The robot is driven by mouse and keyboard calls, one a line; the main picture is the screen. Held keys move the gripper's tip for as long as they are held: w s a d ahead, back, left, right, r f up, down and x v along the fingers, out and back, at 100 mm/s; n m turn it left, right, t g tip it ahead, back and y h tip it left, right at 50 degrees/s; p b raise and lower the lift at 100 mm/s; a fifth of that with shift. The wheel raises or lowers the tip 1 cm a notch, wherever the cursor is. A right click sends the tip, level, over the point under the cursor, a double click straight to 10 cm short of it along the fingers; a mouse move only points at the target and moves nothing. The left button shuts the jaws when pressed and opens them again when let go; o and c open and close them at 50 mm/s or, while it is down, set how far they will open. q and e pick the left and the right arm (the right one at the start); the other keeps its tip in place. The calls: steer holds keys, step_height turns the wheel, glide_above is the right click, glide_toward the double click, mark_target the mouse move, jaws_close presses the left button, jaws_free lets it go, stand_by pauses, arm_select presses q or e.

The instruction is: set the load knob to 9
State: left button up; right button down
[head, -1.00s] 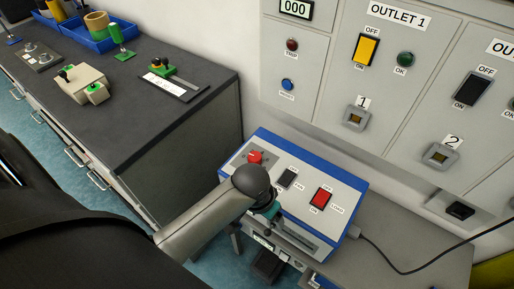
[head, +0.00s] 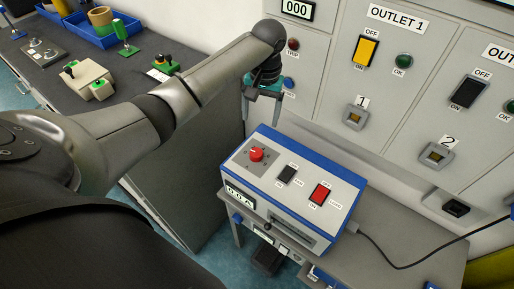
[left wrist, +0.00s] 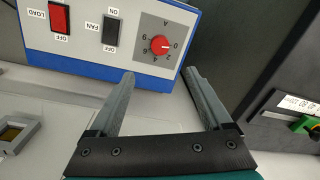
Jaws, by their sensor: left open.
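The red load knob (head: 257,154) sits on the sloped top of a blue-and-white box (head: 335,181). In the left wrist view the knob (left wrist: 160,45) has a white mark that seems to point at 0 on a grey dial plate (left wrist: 173,29). My left gripper (head: 262,104) is open and empty, raised beyond the box near the wall panels. In the left wrist view its fingers (left wrist: 158,75) point toward the knob side, apart from it. A small display (head: 239,197) on the box front seems to read 0.0 A. My right gripper is not seen.
A black fan switch (head: 287,174) and a red load switch (head: 320,194) sit beside the knob. Wall panels (head: 340,80) with switches and lamps stand behind. A dark bench (head: 190,125) lies left. A cable (head: 400,268) runs right from the box.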

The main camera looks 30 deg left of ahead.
mark_target(257, 152)
arm_select(q)
steer(key=f, duration=0.5)
steer(key=f+b, duration=0.1)
steer(key=f, duration=0.4)
steer(key=a+f, duration=0.1)
steer(key=f, duration=0.4)
steer(key=shift+s+b, duration=0.15)
steer(key=shift+b, duration=0.2)
jaws_close()
